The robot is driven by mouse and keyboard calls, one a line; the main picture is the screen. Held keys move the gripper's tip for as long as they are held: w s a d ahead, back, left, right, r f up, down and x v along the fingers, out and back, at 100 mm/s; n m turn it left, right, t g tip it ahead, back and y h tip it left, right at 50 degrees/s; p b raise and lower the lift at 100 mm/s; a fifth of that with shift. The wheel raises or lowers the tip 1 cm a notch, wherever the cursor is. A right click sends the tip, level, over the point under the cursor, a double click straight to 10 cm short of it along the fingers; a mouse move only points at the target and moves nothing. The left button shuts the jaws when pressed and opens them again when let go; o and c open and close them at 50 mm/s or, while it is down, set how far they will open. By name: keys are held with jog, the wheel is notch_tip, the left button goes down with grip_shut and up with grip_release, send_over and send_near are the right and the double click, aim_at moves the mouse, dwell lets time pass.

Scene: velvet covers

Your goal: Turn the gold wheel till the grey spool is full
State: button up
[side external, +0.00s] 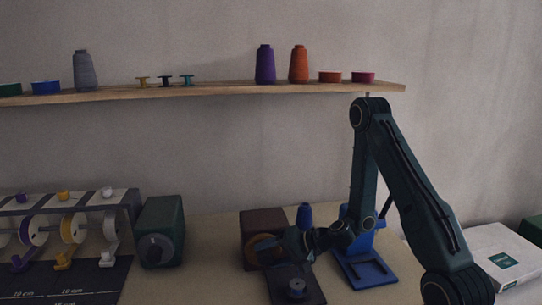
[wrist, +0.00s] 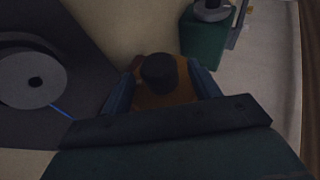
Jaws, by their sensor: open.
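The gold wheel (side external: 264,246) is on the front of a dark brown box (side external: 258,217), partly hidden by my gripper (side external: 285,246). In the wrist view the wheel (wrist: 180,100) shows below a dark round knob (wrist: 159,72). My gripper (wrist: 161,85) is open, with one blue finger on each side of the knob; I cannot tell if they touch it. The grey spool (side external: 297,285) stands on a dark plate in front of the box. In the wrist view the spool (wrist: 33,82) is at the left, with a blue thread running to it. How much thread it holds is unclear.
A blue cone (side external: 304,215) stands behind my gripper, and a blue stand (side external: 368,272) is to the right. A green box with a dial (side external: 160,230) and a rack of ribbon reels (side external: 70,205) are at left. A shelf (side external: 215,91) holds thread above.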

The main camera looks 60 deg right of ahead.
notch_tip(320, 180, up, 8)
jog(key=s, duration=0.2)
jog(key=shift+d, duration=0.35)
dwell(0.4)
jog(key=shift+a+r, duration=0.1)
dwell(0.3)
jog(key=s+a+r+n+g, duration=0.4)
jog(key=s+a+r+n, duration=0.25)
jog(key=a+n, duration=0.2)
jog(key=s+r+n+g+h, duration=0.1)
jog(key=s+r+h, duration=0.1)
jog(key=s+r, duration=0.2)
jog(key=s+r+n+h, duration=0.2)
jog(key=s+r, duration=0.3)
jog(key=s, duration=0.5)
jog(key=shift+s+d+r+g, duration=0.15)
jog(key=shift+s+d+g, duration=0.1)
jog(key=shift+d+g, duration=0.15)
